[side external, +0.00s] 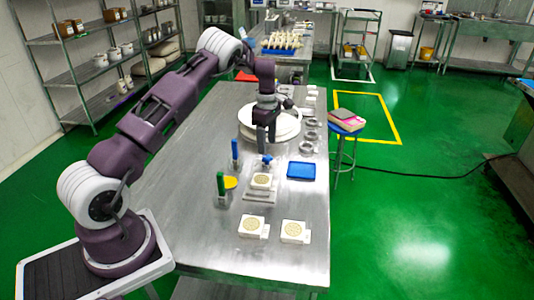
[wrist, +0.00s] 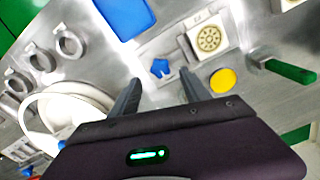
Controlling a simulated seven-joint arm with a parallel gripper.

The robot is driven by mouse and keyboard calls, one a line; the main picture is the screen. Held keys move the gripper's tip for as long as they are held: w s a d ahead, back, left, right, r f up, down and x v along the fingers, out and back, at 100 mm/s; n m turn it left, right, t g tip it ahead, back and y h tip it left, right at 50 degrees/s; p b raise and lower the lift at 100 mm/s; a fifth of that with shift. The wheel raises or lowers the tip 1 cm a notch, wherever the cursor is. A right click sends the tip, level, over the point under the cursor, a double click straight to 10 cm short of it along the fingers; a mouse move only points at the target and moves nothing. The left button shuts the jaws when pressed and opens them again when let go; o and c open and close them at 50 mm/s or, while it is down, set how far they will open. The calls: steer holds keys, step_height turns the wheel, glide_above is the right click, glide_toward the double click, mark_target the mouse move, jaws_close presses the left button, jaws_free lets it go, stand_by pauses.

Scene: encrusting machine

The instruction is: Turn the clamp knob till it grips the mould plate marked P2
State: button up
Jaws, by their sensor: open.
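The blue clamp knob (side external: 266,160) stands at the back end of a pale fixture (side external: 261,195). A cream mould plate (side external: 262,181) with a round patterned face lies on that fixture, in front of the knob. In the wrist view the knob (wrist: 160,67) looks star-shaped, and the mould plate (wrist: 208,40) lies up and right of it. The plate's marking is too small to read. My gripper (side external: 263,145) points down above the fixture, close to the knob. In the wrist view its open fingers (wrist: 159,79) appear either side of the knob, with nothing held; I cannot tell the height gap.
Two similar plates (side external: 251,226) (side external: 295,231) lie at the table's front. A green-handled tool (side external: 220,184) and yellow disc (side external: 230,183) are left of the fixture, a blue-handled tool (side external: 235,150) behind. A blue tray (side external: 301,170) and metal rings (side external: 306,148) are right; a large white round dish (side external: 286,123) is behind.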

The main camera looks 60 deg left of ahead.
mark_target(267, 157)
step_height(267, 157, down, 5)
jaws_close()
stand_by(0.3)
steer(key=m, duration=0.6)
steer(key=shift+r, duration=0.1)
steer(key=m, duration=1.1)
steer(key=shift+m, duration=0.4)
steer(key=m, duration=0.6)
stand_by(0.3)
